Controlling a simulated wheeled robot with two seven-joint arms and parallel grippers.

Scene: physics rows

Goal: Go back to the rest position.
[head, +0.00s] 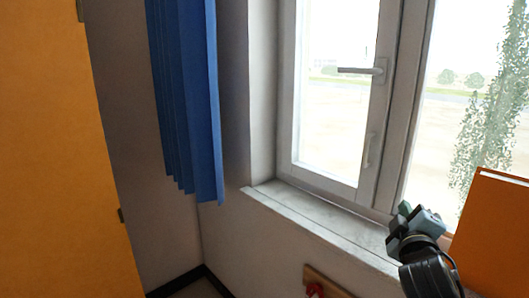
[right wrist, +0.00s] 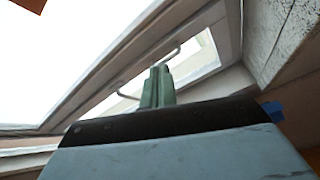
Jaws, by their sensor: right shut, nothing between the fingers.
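My right gripper (head: 407,213) is at the lower right of the head view, in front of the window sill and close to the orange panel. Its fingers point up and to the left. In the right wrist view its two green fingers (right wrist: 157,87) are together, with nothing between them. The window shows behind the fingers there. My left gripper is not in view.
A white-framed window (head: 335,95) with a handle (head: 362,71) is behind my right gripper, above a sill (head: 325,220). A blue curtain (head: 190,100) hangs left of it. An orange cabinet (head: 55,160) fills the left. An orange panel (head: 492,240) stands at the right.

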